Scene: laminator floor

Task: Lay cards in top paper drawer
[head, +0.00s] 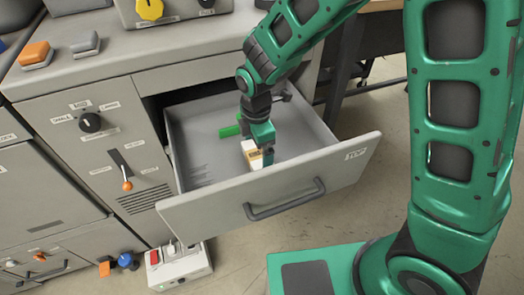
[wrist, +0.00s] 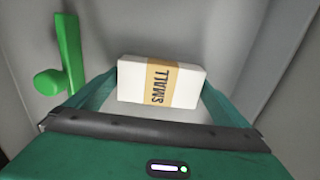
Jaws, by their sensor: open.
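The top paper drawer (head: 350,155), marked TOP, is pulled out from the grey cabinet. My gripper (head: 262,146) reaches down into the drawer over the pack. In the wrist view its jaws (wrist: 160,90) are open, with one finger at each end of the pack. The fingers are very close to its ends; I cannot tell whether they touch. My gripper hides part of the pack in the head view.
A green piece (head: 229,131) with a rounded knob stands in the drawer, left of my gripper in the wrist view (wrist: 68,55). The drawer's walls and front with its dark handle (head: 285,200) surround my gripper. A white switch box (head: 178,268) sits on the floor below.

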